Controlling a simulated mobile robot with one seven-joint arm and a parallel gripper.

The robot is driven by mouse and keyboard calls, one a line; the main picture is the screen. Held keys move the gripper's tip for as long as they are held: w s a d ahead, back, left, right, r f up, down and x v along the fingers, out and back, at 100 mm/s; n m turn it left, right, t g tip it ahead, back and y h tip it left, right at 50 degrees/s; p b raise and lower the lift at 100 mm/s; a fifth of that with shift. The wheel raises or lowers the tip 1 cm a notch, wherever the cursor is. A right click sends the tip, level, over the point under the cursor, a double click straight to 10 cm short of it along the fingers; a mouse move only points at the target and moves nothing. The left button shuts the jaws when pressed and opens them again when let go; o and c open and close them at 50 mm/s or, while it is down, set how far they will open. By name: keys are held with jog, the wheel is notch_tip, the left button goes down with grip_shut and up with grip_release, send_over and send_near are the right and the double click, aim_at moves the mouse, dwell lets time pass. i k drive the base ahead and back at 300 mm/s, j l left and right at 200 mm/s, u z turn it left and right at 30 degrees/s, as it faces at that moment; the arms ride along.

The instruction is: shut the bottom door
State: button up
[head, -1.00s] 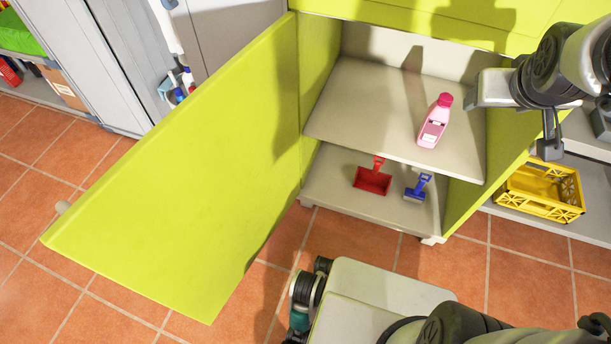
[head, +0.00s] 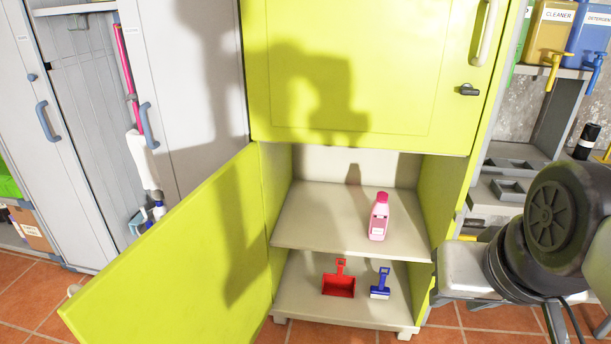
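The bottom door (head: 185,265) is a yellow-green panel. It stands wide open, swung out to the left from its hinge side at the cabinet's left edge. A bit of its pale handle (head: 74,290) shows at its far left edge. The lower part of the door is cut off by the frame. My gripper (head: 495,308) is at the right, in front of the cabinet's right side and well apart from the door. Its two fingers appear spread with nothing between them; the arm partly hides them.
The open compartment holds a pink bottle (head: 379,217) on its shelf, with a red dustpan (head: 339,280) and a blue brush (head: 380,284) below. The upper door (head: 360,75) is shut. Grey lockers (head: 195,100) stand left, shelving with a cleaner container (head: 552,30) right.

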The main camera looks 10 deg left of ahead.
aim_at(200, 274)
jog(key=k+j+z, duration=0.1)
jog(key=k, duration=0.4)
jog(key=k+j, duration=0.2)
jog(key=k, duration=0.25)
jog(key=k+j, duration=0.15)
jog(key=j, duration=0.2)
jog(key=k+j+z, duration=0.15)
jog(key=j, duration=0.2)
jog(key=k+j, duration=0.15)
jog(key=j, duration=0.2)
jog(key=k+j+z, duration=0.15)
jog(key=j, duration=1)
jog(key=i+j, duration=0.1)
jog(key=j, duration=0.4)
jog(key=i+j, duration=0.1)
jog(key=j, duration=0.4)
jog(key=i+l+z, duration=0.1)
jog(key=l, duration=0.5)
